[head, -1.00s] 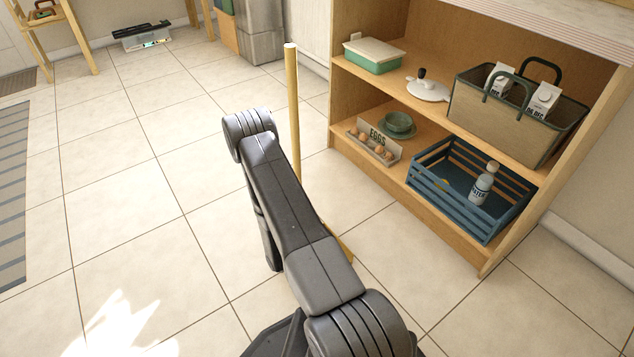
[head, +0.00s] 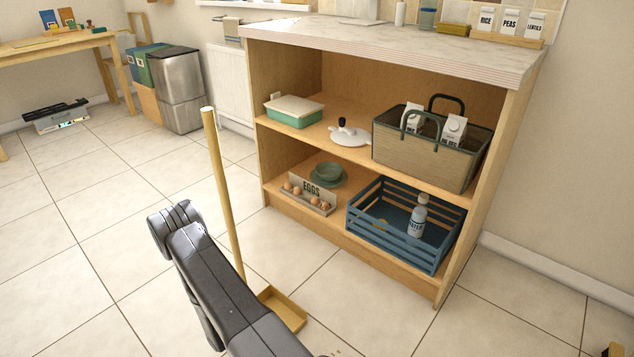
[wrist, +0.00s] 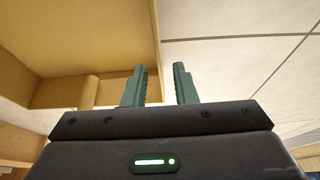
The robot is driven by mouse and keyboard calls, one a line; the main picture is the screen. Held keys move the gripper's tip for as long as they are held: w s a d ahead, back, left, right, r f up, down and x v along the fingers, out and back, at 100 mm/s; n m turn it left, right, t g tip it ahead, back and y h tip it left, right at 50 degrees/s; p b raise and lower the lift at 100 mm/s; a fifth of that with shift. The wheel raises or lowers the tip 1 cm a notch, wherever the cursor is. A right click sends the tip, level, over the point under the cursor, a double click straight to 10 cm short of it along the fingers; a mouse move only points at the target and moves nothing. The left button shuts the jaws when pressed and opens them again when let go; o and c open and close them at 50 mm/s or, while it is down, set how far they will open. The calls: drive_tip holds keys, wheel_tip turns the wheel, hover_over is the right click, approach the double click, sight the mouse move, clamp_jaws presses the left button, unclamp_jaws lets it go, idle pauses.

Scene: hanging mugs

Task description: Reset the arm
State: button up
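My arm (head: 215,290) rises from the bottom of the head view, dark grey and bent, left of the shelf unit. My gripper is hidden in the head view. In the wrist view my gripper (wrist: 160,82) shows two teal fingers standing apart with nothing between them. Behind the fingers a tan, box-like surface (wrist: 80,40) fills the upper left, and pale tiles (wrist: 240,60) fill the right. I cannot tell how far the fingers are from the tan surface.
A dustpan (head: 283,308) with a tall upright handle (head: 223,190) stands on the floor just right of my arm. The wooden shelf unit (head: 390,285) holds a basket (head: 425,155), a blue crate (head: 385,240) and eggs (head: 308,196).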

idle(0.3)
wheel_tip(320, 180, down, 4)
drive_tip(key=shift+r+b, duration=0.15)
drive_tip(key=shift+b, duration=0.8)
drive_tip(key=p+v, duration=0.5)
drive_tip(key=v, duration=0.8)
drive_tip(key=b+x, duration=0.5)
drive_tip(key=x, duration=0.8)
wheel_tip(320, 180, up, 11)
drive_tip(key=p, duration=0.5)
drive_tip(key=w+d+r+m+t+h+b, duration=0.15)
drive_tip(key=w+d+r+m, duration=0.35)
drive_tip(key=w+d+r, duration=0.7)
drive_tip(key=w+d+r+m+h, duration=0.1)
drive_tip(key=w+d+r+m, duration=0.1)
drive_tip(key=d+r, duration=0.5)
drive_tip(key=w+d+r+m+h+b, duration=0.1)
drive_tip(key=w+d+r+m, duration=0.2)
drive_tip(key=d+r, duration=0.4)
drive_tip(key=shift+w+d+r+b, duration=0.25)
drive_tip(key=shift+w+d+b, duration=0.05)
drive_tip(key=shift+w+d, duration=0.35)
